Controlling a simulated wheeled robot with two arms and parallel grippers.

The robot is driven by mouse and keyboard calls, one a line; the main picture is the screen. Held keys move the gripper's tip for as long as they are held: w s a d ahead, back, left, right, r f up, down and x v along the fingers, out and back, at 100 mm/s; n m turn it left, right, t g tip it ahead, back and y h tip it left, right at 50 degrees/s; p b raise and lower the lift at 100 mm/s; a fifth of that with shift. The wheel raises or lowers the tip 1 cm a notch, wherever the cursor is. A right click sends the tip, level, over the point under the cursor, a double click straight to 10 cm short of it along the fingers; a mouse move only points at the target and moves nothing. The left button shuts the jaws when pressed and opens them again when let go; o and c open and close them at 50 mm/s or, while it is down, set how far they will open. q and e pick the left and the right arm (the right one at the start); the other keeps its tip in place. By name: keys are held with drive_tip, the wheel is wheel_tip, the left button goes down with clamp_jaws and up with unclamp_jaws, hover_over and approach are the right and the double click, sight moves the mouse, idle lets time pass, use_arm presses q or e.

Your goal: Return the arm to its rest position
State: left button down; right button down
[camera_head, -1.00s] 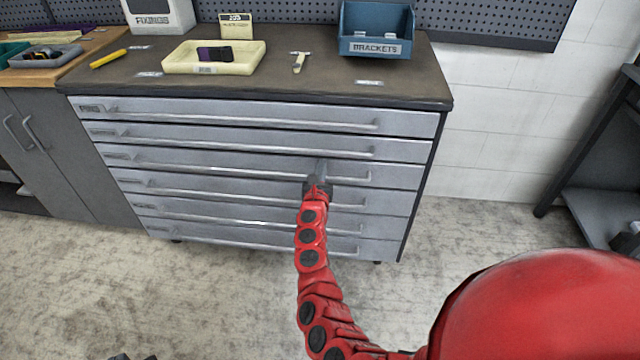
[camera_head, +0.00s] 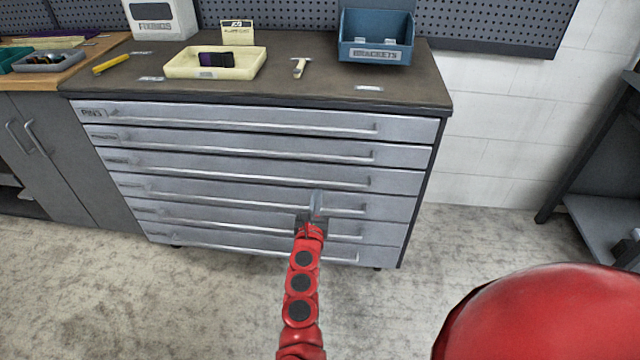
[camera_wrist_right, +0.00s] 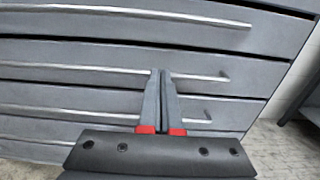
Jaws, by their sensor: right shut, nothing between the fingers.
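My right arm (camera_head: 301,282) is red and jointed, and reaches up from the bottom of the head view. My right gripper (camera_head: 316,207) is in front of the lower drawers of a grey drawer cabinet (camera_head: 262,172). In the right wrist view its two fingers (camera_wrist_right: 162,82) lie close together, shut and empty, with red pads at their base. Drawer fronts and long handles lie behind the fingers; I cannot tell how large the gap is. My left gripper is not in view.
The cabinet top holds a cream tray (camera_head: 187,68), a small hammer (camera_head: 299,67), a blue brackets bin (camera_head: 376,36) and a yellow tool (camera_head: 111,64). A dark shelf unit (camera_head: 600,165) stands at the right. The floor (camera_head: 460,240) before the cabinet is clear.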

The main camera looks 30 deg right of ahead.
drive_tip(key=v, duration=0.3)
drive_tip(key=shift+s+a, duration=0.2)
drive_tip(key=shift+s, duration=0.15)
